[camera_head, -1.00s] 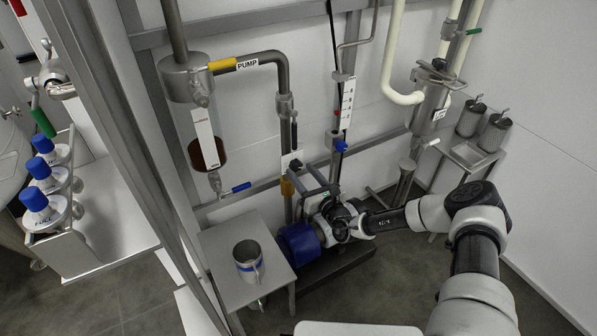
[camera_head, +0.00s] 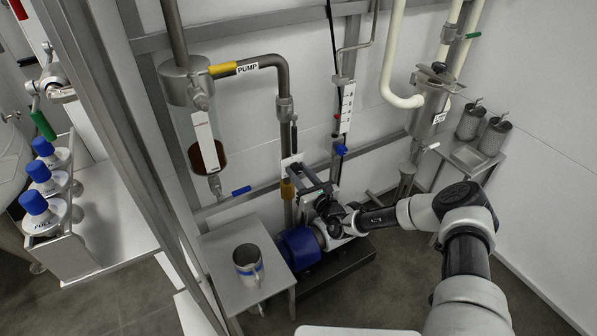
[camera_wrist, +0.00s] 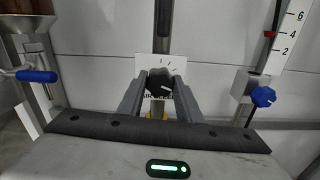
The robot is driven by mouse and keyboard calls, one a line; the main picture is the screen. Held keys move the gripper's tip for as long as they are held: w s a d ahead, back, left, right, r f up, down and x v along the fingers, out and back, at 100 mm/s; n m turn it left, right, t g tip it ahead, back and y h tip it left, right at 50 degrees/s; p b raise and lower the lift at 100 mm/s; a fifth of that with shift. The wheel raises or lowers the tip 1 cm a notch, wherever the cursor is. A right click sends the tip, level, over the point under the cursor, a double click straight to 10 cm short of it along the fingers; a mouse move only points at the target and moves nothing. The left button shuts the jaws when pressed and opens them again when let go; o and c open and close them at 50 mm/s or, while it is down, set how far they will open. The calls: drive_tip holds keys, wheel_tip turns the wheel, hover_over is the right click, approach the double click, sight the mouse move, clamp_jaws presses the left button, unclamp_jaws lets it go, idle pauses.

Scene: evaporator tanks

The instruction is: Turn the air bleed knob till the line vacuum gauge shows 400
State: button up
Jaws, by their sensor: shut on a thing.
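The air bleed knob (camera_wrist: 160,80) is a dark grey knob in front of a white plate with dial marks (camera_wrist: 167,62), in the wrist view. The lettering under it is partly hidden. My gripper (camera_wrist: 161,88) has one finger on each side of the knob and is shut on it. In the head view my gripper (camera_head: 306,180) is at the pipe below the PUMP line, by the small white plate (camera_head: 290,160); the knob itself is hidden there.
A blue knob (camera_wrist: 263,96) under a scale tube (camera_wrist: 293,40) is to the right. A blue-handled valve (camera_wrist: 37,76) is to the left. A blue pump motor (camera_head: 299,248) is below my wrist. A side table (camera_head: 222,256) holds a metal jug (camera_head: 248,262).

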drive_tip(key=shift+r+n+p, duration=0.15)
drive_tip(key=shift+n+p, duration=0.2)
drive_tip(key=shift+n, duration=0.05)
drive_tip(key=shift+f, duration=0.2)
drive_tip(key=o, duration=1)
drive_tip(key=shift+o, duration=0.2)
drive_tip(key=p+v, duration=0.2)
drive_tip(key=v, duration=1.5)
drive_tip(key=shift+s+p, duration=0.2)
drive_tip(key=shift+p, duration=0.15)
drive_tip(key=shift+d, duration=0.15)
